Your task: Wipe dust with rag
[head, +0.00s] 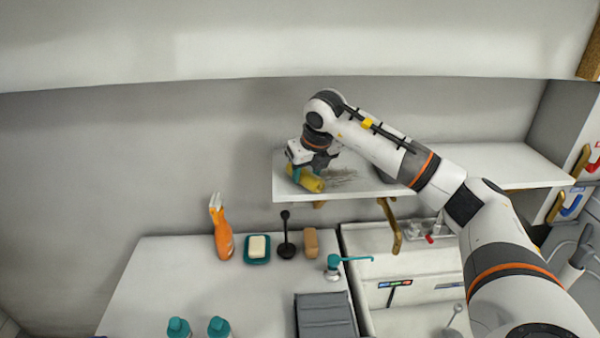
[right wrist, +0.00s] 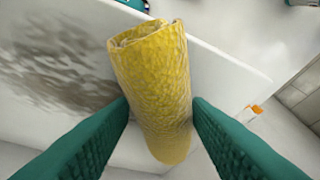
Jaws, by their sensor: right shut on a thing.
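The rag is a yellow rolled cloth (right wrist: 155,85), held between the teal fingers of my right gripper (right wrist: 160,125). In the head view the rag (head: 311,183) is at the left end of a white wall shelf (head: 290,194), with my right gripper (head: 305,176) just above it. I cannot tell whether the rag touches the shelf. A dark grey dust smear (head: 342,178) lies on the shelf to the right of the rag. The dust (right wrist: 62,62) fills the left of the right wrist view, beside the rag. My left gripper is not in view.
A sink area (head: 410,265) lies to the right. A white overhang (head: 250,45) crosses above.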

